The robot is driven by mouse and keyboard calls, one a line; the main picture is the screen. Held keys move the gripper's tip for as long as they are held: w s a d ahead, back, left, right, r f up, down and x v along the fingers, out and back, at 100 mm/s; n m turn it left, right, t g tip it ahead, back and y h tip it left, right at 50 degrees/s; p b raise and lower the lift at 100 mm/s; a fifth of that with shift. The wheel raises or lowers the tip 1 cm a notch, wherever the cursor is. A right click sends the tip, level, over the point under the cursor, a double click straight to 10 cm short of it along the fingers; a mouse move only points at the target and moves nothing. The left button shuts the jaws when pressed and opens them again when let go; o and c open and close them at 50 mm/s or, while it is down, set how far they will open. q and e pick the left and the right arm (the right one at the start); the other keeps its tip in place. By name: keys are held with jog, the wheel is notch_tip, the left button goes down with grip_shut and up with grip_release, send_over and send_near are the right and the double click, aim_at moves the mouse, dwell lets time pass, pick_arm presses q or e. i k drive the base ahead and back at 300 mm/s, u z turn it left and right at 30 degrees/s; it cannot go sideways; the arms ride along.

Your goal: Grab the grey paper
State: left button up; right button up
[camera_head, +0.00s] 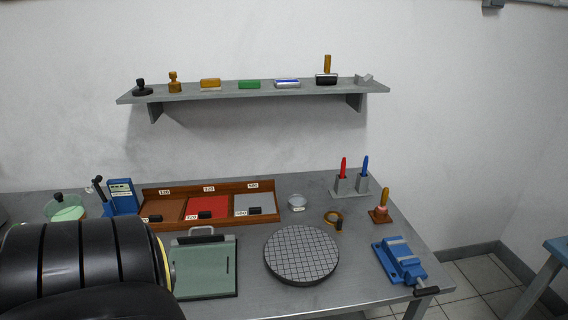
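The grey paper (254,205) lies flat in the rightmost compartment of a brown wooden tray (214,186) on the workbench. A small black block sits at its front edge, beside a label. The tray's middle compartment holds a red sheet (206,205) and the left one a brown sheet (163,209). A large black rounded part of my arm fills the lower left of the view. Neither of my grippers shows.
A grey shelf (230,93) with several items hangs above.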

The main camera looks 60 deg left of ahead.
aim_at(264, 204)
jog(key=i, duration=0.45)
jog(key=u, duration=2.95)
